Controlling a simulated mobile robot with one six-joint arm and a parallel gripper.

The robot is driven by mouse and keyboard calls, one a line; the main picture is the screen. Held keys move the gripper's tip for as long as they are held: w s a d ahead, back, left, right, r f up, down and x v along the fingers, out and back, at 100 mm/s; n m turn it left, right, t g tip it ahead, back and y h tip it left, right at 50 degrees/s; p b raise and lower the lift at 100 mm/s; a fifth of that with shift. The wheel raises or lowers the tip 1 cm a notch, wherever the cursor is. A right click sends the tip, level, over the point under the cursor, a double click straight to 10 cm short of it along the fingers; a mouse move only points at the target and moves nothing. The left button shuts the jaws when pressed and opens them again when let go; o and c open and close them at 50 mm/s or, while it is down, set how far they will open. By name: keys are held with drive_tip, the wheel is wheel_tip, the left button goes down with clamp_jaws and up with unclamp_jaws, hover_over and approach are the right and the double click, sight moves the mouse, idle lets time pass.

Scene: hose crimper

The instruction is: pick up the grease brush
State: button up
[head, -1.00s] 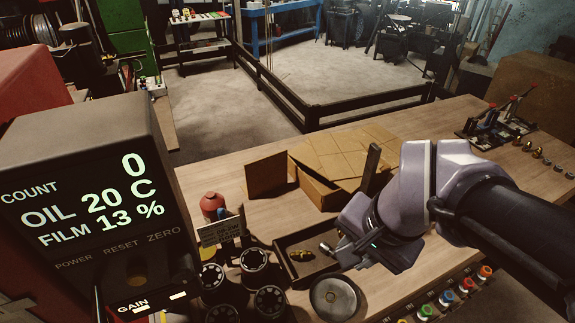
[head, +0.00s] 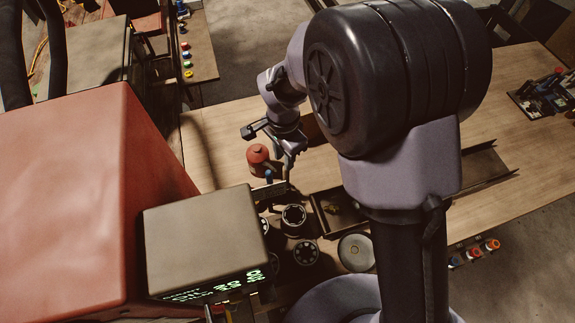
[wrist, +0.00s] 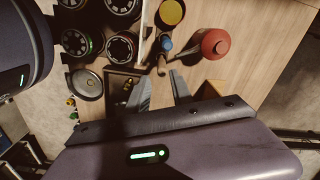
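A small blue-topped upright piece (wrist: 166,44) with a brownish stem (wrist: 161,66) beside it may be the grease brush; I cannot tell for certain. The blue top also shows in the head view (head: 268,176), behind a small sign plate. My gripper (wrist: 159,80) points down with its two fingers apart and nothing held between them. The brownish stem shows just beyond the fingertips in the wrist view. In the head view my gripper (head: 285,168) hangs close above and right of the blue top, partly hidden by its own jaw; contact cannot be told.
A red rounded bottle (wrist: 215,43) stands close beside the gripper. A yellow-topped can (wrist: 171,12) and several dark round dies (wrist: 121,48) stand nearby. A shallow tray (head: 325,222) and round metal disc (head: 356,252) lie right. The display box (head: 200,235) stands at the front left.

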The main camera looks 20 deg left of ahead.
sight(286, 176)
drive_tip(key=f, duration=0.7)
drive_tip(key=f+p, duration=0.1)
drive_tip(key=f, duration=0.3)
drive_tip(key=shift+w+f, duration=0.25)
drive_tip(key=shift+w, duration=0.15)
drive_tip(key=shift+w+f, duration=0.1)
drive_tip(key=shift+f, duration=0.1)
drive_tip(key=shift+r, duration=0.1)
drive_tip(key=shift+c, duration=0.2)
clamp_jaws()
